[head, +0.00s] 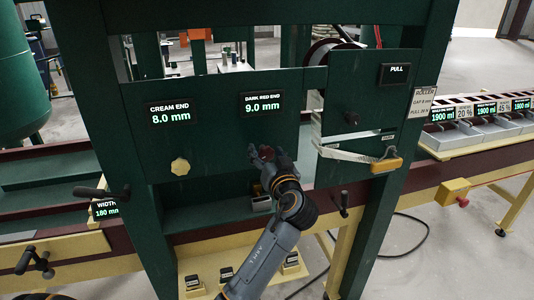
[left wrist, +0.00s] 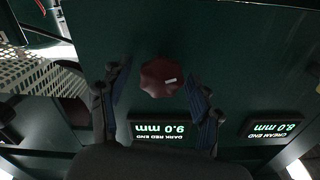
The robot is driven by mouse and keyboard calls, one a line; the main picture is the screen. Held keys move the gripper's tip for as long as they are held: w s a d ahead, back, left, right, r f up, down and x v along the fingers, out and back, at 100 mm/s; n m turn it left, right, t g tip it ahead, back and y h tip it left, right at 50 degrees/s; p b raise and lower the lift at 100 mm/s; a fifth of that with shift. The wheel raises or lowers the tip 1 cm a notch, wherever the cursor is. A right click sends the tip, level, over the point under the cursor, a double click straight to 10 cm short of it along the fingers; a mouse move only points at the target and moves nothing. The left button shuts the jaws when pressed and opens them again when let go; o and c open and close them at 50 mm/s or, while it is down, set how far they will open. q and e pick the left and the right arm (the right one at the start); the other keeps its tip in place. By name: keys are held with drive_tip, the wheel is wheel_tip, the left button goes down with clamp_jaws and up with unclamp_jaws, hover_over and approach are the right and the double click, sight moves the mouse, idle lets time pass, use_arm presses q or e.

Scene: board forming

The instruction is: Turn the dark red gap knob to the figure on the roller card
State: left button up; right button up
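The dark red gap knob (left wrist: 160,77) is on the green panel, with a pale mark on its face. In the left wrist view it lies between the tips of my left gripper (left wrist: 158,78). The fingers are spread, with a gap visible on each side of the knob. In the head view my left gripper (head: 266,156) is at the panel and mostly hides the knob. The dark red end display (head: 263,104) reads 9.0 mm. The roller card (head: 422,103) appears to read gap 8 mm, pull 20 N. My right gripper is not in view.
The cream knob (head: 180,166) is to the left, under the cream end display (head: 170,114) reading 8.0 mm. A lever with a yellow grip (head: 386,164) sticks out at the right. A pull display (head: 396,74) and a small black knob (head: 351,118) are near it.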

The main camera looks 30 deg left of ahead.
use_arm(q)
drive_tip(key=c, duration=1.1)
drive_tip(key=shift+m, duration=0.3)
drive_tip(key=shift+d+m+p, duration=0.1)
drive_tip(key=shift+m+p, duration=0.55)
drive_tip(key=shift+m, duration=1.95)
drive_tip(key=shift+f, duration=0.1)
drive_tip(key=o, duration=1.2)
